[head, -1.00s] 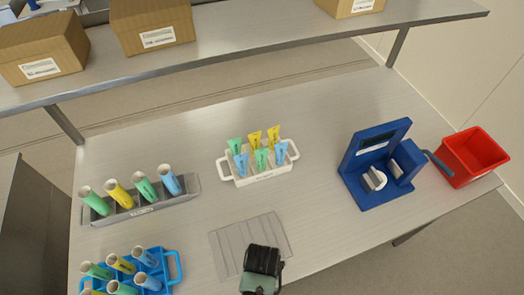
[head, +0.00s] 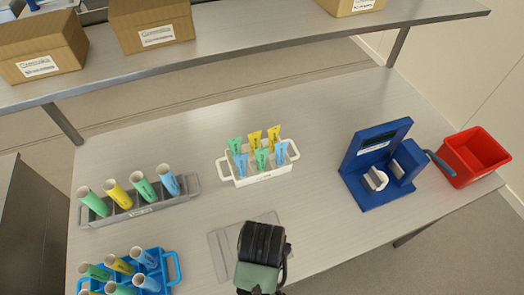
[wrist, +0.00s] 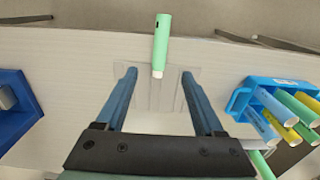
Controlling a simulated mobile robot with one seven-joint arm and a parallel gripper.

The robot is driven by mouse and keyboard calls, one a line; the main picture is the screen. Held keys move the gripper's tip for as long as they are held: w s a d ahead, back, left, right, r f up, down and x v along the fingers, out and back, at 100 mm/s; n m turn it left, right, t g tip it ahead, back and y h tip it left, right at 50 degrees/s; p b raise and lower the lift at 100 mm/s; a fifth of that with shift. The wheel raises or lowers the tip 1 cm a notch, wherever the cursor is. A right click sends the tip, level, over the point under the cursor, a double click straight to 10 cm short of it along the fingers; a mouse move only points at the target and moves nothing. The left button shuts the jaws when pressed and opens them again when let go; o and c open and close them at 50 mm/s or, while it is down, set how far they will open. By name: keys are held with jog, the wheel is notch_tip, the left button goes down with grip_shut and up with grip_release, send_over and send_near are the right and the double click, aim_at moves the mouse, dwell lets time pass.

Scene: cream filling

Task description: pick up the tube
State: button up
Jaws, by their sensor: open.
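A mint green tube (wrist: 162,42) with a pale end shows at the top middle of the wrist view. Its pale end overlaps the grey mat and its other end reaches past the table edge in the picture. I cannot tell whether it stands or lies. My gripper (wrist: 159,73) is open and empty, with its two blue fingers apart and the tube's pale end in line with the gap between them. In the head view my dark wrist covers part of the mat (head: 222,255); the fingertips and this tube are hidden there.
A blue rack (head: 172,262) and a grey rack (head: 192,186) with several tubes stand at left. A white rack (head: 226,170) with flat tubes is behind. A blue device (head: 375,195) and a red bin (head: 473,158) are at right. The table between is clear.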

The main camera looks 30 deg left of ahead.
jog(key=shift+o, duration=0.2)
jog(key=f+b, duration=0.1)
jog(key=f, duration=0.1)
jog(key=w+a+f+b, duration=0.1)
jog(key=f, duration=0.2)
jog(key=f+b, duration=0.2)
jog(key=shift+w+a+f, duration=0.15)
jog(key=shift+a+f, duration=0.05)
jog(key=shift+f, duration=0.15)
jog(key=shift+f+p, duration=0.4)
jog(key=shift+f, duration=2.65)
grip_shut()
